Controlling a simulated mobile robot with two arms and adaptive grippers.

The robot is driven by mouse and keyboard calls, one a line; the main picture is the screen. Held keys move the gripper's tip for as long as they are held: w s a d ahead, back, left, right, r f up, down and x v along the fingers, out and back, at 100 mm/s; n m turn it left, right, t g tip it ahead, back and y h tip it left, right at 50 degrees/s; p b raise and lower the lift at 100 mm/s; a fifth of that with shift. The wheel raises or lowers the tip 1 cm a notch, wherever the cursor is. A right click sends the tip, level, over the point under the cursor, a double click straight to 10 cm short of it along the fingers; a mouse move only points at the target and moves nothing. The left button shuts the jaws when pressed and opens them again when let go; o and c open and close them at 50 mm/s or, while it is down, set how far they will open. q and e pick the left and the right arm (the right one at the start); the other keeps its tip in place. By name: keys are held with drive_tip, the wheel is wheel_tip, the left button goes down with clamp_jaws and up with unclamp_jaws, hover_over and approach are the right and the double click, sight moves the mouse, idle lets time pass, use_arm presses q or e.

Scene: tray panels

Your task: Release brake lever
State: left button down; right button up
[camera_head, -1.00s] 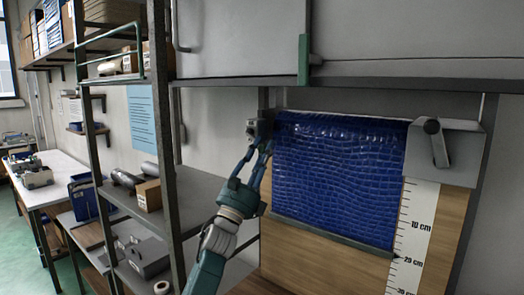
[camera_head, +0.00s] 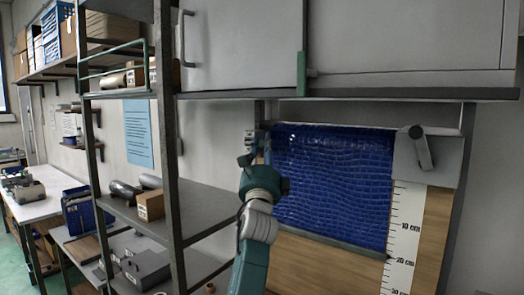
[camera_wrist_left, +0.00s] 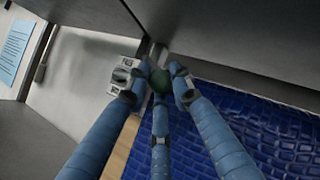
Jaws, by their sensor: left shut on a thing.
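My left gripper (camera_head: 254,150) is at the upper left corner of the blue sheet (camera_head: 335,185), beside a small grey metal block (camera_head: 249,136). The left wrist view shows its fingers (camera_wrist_left: 160,82) closed around a dark green round knob (camera_wrist_left: 160,78), which appears to be the brake lever's end; the rest of the lever is mostly hidden. The grey block also shows in the left wrist view (camera_wrist_left: 122,75), left of the fingers. The blue sheet hangs over a wooden panel (camera_head: 432,225), its lower bar close to the 20 cm mark. My right gripper is not in view.
A grey bracket with a crank-like handle (camera_head: 420,148) is at the sheet's upper right, above a white scale (camera_head: 401,235). A grey cabinet (camera_head: 400,45) overhangs the sheet. A metal shelf (camera_head: 190,205) with a cardboard box (camera_head: 150,206) stands left of my arm.

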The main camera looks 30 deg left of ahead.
use_arm(q)
wheel_tip(320, 180, up, 3)
drive_tip(key=n+g+p, duration=0.1)
drive_tip(key=n+g+y+p, duration=0.1)
drive_tip(key=n, duration=0.1)
drive_tip(key=shift+a+f+n+y, duration=0.1)
drive_tip(key=shift+n+y, duration=0.2)
drive_tip(key=shift+a+r+n+g+p, duration=0.25)
drive_tip(key=shift+r+n+g+p, duration=0.2)
drive_tip(key=shift+n+g+p, duration=0.6)
drive_tip(key=shift+a+r+n+g+p, duration=0.15)
drive_tip(key=shift+n+g+p, duration=0.15)
drive_tip(key=shift+p, duration=0.25)
drive_tip(key=shift+s, duration=0.1)
drive_tip(key=c, duration=1.6)
unclamp_jaws()
drive_tip(key=shift+o, duration=0.3)
drive_tip(key=shift+a, duration=0.2)
